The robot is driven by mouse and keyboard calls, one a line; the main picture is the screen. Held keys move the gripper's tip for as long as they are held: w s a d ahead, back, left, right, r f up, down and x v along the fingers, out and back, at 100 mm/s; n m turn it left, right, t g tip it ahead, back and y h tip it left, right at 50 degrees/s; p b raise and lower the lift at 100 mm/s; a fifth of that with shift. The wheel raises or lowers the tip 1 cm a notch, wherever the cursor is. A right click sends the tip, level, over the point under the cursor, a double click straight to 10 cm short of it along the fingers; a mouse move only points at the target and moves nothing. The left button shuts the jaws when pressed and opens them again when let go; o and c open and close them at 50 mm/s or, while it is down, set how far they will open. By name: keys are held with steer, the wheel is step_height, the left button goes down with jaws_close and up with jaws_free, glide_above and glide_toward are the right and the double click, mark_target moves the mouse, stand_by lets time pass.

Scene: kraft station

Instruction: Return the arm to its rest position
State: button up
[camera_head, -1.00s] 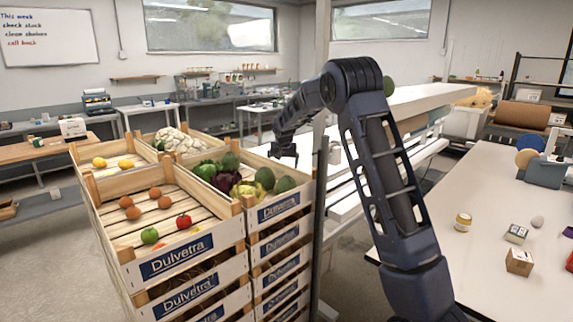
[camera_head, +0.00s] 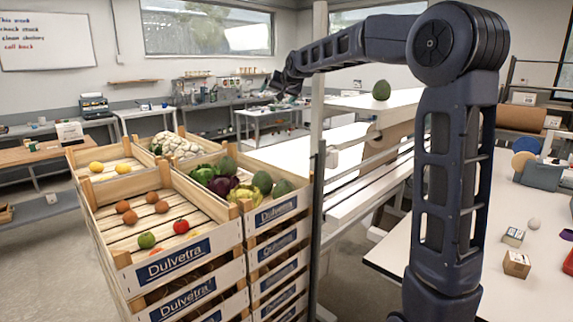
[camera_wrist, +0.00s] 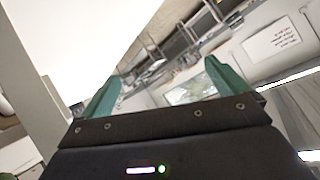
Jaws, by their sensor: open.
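My gripper (camera_head: 283,88) is up in the air at the end of my arm, above and behind the crates in the head view. It looks small and dark there. In the wrist view its two green fingers (camera_wrist: 160,88) stand wide apart with nothing between them. My arm rises on the right of the head view, bends at a large elbow joint, and reaches left to the gripper. The room beyond shows tilted in the wrist view.
Stacked wooden crates (camera_head: 137,264) with vegetables, fruit and eggs stand at left, close to a grey post (camera_head: 318,200). A green avocado-like item (camera_head: 381,90) sits on a white shelf behind my arm. A white table (camera_head: 500,290) at right holds small boxes.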

steer(key=s+d+r+t, duration=0.1)
steer(key=s+d+r, duration=0.1)
steer(key=s+r, duration=0.3)
steer(key=s+d+r, duration=0.2)
steer(key=s+d, duration=0.1)
steer(key=s, duration=0.4)
steer(key=s+d+f+g+h, duration=0.2)
steer(key=s+d+f+g, duration=0.1)
steer(key=s+d+f, duration=1)
steer(key=s+d+f+g+h, duration=0.3)
steer(key=s+d+f+g, duration=0.1)
steer(key=s+d+f, duration=0.9)
steer(key=s+f, duration=0.4)
steer(key=s, duration=0.2)
steer(key=shift+s, duration=0.35)
